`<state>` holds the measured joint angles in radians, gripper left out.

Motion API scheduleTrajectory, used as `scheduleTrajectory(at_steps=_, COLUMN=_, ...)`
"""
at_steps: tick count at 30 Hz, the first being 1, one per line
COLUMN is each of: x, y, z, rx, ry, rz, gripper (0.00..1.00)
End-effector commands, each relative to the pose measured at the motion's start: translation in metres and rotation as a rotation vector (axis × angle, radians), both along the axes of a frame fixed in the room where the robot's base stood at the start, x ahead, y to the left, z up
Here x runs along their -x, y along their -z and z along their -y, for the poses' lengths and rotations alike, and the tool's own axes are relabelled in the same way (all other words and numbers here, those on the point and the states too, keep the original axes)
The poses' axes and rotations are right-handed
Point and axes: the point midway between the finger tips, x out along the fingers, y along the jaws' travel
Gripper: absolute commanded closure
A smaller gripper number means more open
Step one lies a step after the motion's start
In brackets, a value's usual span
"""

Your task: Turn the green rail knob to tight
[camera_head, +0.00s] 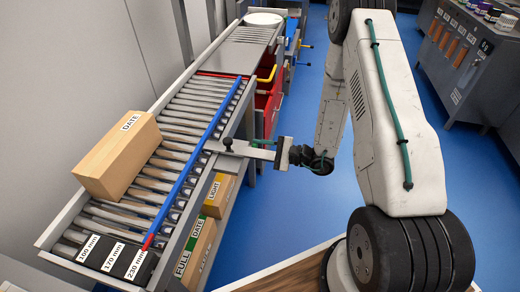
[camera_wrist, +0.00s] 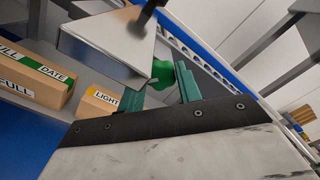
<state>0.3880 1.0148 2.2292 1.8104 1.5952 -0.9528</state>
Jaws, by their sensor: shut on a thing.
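The green rail knob (camera_wrist: 161,72) shows in the wrist view, beside the end of a grey metal bracket (camera_wrist: 105,48). My gripper (camera_wrist: 165,82) has its two green fingers on either side of the knob and is shut on it. In the head view my gripper (camera_head: 283,153) is at the outer end of the bracket (camera_head: 245,149), right of the conveyor. The knob cannot be made out there. The blue guide rail (camera_head: 196,158) runs along the conveyor, with a black knob (camera_head: 227,143) near the bracket. I cannot read any tight mark.
A cardboard box marked DATE (camera_head: 118,160) lies on the roller conveyor (camera_head: 185,112). Boxes marked FULL (camera_head: 196,248) and LIGHT (camera_head: 217,196) sit below. Blue floor (camera_head: 290,205) is open to the right.

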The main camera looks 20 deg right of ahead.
Motion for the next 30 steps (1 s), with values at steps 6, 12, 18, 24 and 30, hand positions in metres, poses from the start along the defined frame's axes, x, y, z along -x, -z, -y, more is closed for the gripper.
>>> scheduleTrajectory(at_steps=6, x=0.0005, y=0.0, z=-0.0002, rx=-0.095, ry=-0.001, rz=-0.131, gripper=0.88)
scheduleTrajectory(at_steps=12, x=0.0004, y=-0.0002, z=-0.0001, rx=-0.186, ry=-0.001, rz=-0.256, gripper=0.88)
scheduleTrajectory(at_steps=18, x=0.0003, y=-0.0001, z=-0.0001, rx=-0.26, ry=-0.001, rz=-0.358, gripper=0.88)
scheduleTrajectory(at_steps=24, x=0.0002, y=-0.0002, z=-0.0001, rx=-0.307, ry=-0.001, rz=-0.422, gripper=0.88)
scheduleTrajectory(at_steps=30, x=0.0002, y=-0.0002, z=-0.0001, rx=-0.327, ry=-0.001, rz=-0.45, gripper=0.88)
